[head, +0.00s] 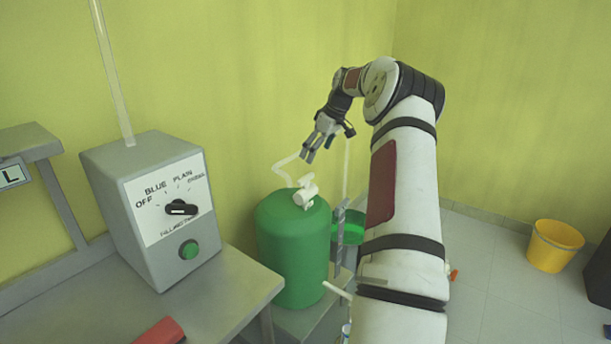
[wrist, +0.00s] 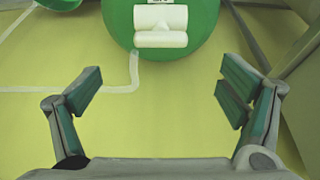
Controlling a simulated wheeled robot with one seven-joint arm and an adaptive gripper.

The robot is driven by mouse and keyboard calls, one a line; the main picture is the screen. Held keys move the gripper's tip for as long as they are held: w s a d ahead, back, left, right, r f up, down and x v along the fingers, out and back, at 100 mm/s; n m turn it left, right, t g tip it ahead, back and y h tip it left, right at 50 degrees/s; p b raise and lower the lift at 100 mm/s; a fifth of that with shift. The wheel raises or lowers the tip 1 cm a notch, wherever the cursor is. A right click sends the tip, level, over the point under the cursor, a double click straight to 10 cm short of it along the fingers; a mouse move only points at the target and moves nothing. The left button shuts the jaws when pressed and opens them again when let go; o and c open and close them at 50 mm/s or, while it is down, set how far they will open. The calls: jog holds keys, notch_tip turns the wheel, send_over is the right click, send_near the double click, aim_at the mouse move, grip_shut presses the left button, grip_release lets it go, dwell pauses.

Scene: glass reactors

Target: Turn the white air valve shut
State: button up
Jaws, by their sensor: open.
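The white air valve (head: 306,193) sits on top of a green tank (head: 293,250), with a thin white pipe running from it to the wall. In the wrist view the valve (wrist: 160,26) shows at the top centre, on the green tank top (wrist: 204,16). A label above it is cut off by the picture edge. My gripper (head: 318,152) is above the tank and just above the valve, apart from it, with its fingers pointing down. In the wrist view my gripper (wrist: 160,92) is wide open, with nothing between its fingers.
A grey control box (head: 150,205) with a black knob and a green button stands on a grey table (head: 215,300) at left. A red object (head: 160,331) lies at the table's front. A yellow bucket (head: 555,246) stands on the floor at right.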

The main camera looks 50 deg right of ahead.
aim_at(306, 176)
jog(key=x, duration=1)
jog(key=shift+f+b, duration=0.25)
jog(key=shift+b, duration=0.1)
jog(key=shift+c, duration=0.6)
jog(key=c, duration=1)
